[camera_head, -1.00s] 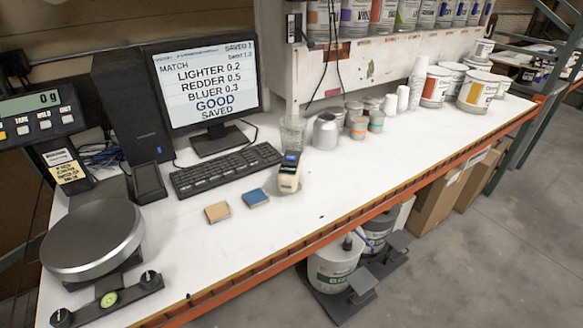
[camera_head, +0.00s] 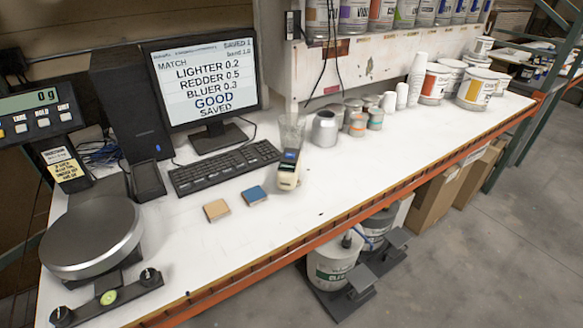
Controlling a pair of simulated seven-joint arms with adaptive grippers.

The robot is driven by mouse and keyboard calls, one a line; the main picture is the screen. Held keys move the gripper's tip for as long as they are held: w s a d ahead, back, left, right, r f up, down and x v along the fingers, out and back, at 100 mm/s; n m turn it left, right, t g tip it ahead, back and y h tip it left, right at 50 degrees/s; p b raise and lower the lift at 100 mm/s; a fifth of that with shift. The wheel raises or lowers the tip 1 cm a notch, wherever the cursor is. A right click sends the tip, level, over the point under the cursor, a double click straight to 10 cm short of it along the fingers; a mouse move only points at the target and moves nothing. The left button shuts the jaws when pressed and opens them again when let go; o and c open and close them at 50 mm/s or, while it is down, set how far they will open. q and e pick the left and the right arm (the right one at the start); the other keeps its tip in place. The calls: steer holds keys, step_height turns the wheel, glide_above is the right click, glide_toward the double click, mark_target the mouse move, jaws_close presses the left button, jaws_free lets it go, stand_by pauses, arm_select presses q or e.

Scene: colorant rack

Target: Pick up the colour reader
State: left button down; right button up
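The colour reader (camera_head: 288,172) is a small cream handheld device with a dark screen at its top. It stands on the white bench, right of the keyboard and just in front of a clear plastic cup (camera_head: 291,130). Nothing is touching it from above. Neither of my grippers shows in the head view.
A tan block (camera_head: 216,210) and a blue block (camera_head: 254,195) lie left of the reader. The keyboard (camera_head: 224,167), monitor (camera_head: 205,80) and scale (camera_head: 92,238) are further left. Small cans (camera_head: 325,129) and paper cups (camera_head: 402,96) stand behind. The bench front right is clear.

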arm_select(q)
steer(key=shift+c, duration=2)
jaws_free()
